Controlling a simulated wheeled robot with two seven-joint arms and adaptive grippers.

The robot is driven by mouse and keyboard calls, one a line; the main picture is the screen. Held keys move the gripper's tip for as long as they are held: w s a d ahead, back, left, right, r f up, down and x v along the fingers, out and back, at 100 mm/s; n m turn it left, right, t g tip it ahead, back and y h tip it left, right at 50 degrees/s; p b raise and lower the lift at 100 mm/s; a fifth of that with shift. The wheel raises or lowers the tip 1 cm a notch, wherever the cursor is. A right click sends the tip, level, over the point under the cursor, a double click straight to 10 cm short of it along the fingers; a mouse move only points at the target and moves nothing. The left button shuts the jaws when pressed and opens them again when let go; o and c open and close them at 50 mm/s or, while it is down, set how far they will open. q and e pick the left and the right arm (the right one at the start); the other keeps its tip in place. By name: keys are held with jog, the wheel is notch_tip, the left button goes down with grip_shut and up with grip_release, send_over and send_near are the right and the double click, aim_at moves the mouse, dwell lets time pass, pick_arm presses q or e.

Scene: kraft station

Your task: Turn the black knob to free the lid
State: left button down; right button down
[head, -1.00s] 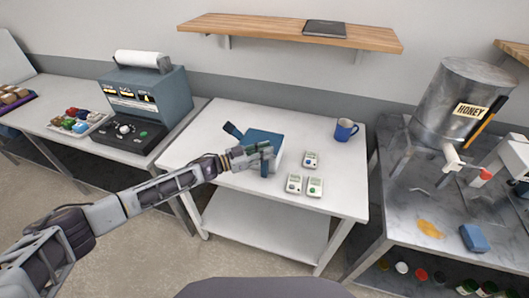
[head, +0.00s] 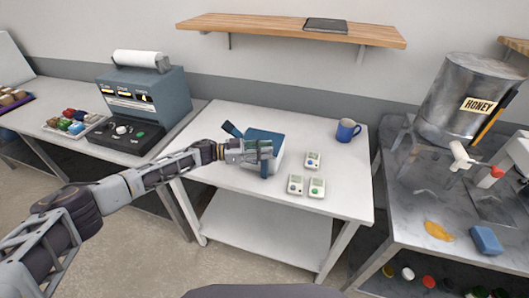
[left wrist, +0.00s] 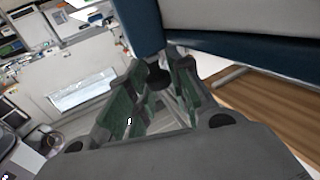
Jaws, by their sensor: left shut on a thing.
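A box with a blue top (head: 265,137) and pale sides stands at the left middle of the white table; its blue and pale body fills the top of the left wrist view (left wrist: 230,17). My left gripper (head: 267,152) is at the box's front side. In the left wrist view the black knob (left wrist: 158,76) sits between the green-padded fingers (left wrist: 157,95), and the gripper is shut on it. The knob is hidden behind the gripper in the head view. My right gripper is not in view.
A dark-blue handle (head: 232,130) sticks out left of the box. The table's front left is clear.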

pick_arm(q)
jog(key=shift+w+r, duration=0.1)
jog(key=shift+r, duration=0.05)
jog(key=c, duration=1.3)
grip_release()
jog(key=shift+c, duration=0.2)
jog(key=shift+a, duration=0.1)
jog(key=a, duration=1.1)
jog(key=shift+s+a, duration=0.4)
